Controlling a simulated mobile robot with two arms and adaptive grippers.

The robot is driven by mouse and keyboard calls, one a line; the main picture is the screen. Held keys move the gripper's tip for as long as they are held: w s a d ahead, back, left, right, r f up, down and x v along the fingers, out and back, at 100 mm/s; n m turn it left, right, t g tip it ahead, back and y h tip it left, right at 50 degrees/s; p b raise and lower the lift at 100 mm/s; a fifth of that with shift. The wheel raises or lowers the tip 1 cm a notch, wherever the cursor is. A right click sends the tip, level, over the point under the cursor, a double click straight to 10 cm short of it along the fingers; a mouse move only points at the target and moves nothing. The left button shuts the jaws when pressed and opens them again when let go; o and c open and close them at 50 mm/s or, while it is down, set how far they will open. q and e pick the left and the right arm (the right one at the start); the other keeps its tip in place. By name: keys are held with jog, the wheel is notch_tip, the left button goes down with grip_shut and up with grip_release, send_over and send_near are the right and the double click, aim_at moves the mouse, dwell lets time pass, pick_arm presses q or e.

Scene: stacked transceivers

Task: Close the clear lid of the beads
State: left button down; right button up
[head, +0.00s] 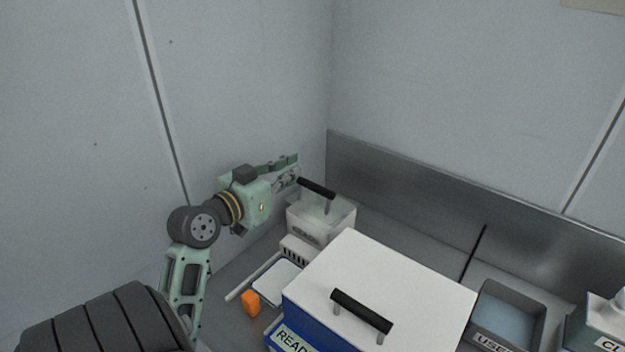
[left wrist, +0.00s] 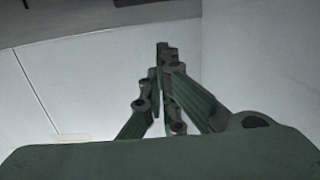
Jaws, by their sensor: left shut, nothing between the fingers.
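The beads box (head: 313,230) is a small pale box at the back, near the wall corner. Its clear lid (head: 335,212) with a black bar handle (head: 316,188) lies over its top; I cannot tell whether it sits fully flat. The beads themselves are not clear to see. My left gripper (head: 294,164) is shut and empty, just behind and to the left of the handle. Its closed fingers also show in the left wrist view (left wrist: 163,50), against bare wall. My right gripper is not in view.
A large blue box with a white lid (head: 400,285) and black handle stands in front. An orange block (head: 251,302), a white-topped pad (head: 277,282) and a thin white rod (head: 252,277) lie to its left. A grey tray (head: 541,316) is at right. Walls close off the back and left.

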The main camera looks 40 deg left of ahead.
pick_arm(q)
jog(key=p, duration=0.4)
send_over(324, 191)
jog(key=a, duration=0.3)
jog(key=shift+w+f, duration=0.15)
jog(key=shift+w, duration=0.3)
jog(key=f, duration=0.1)
jog(key=s+f, duration=0.2)
jog(key=f, duration=0.1)
jog(key=shift+d, duration=0.1)
jog(key=shift+f, duration=0.1)
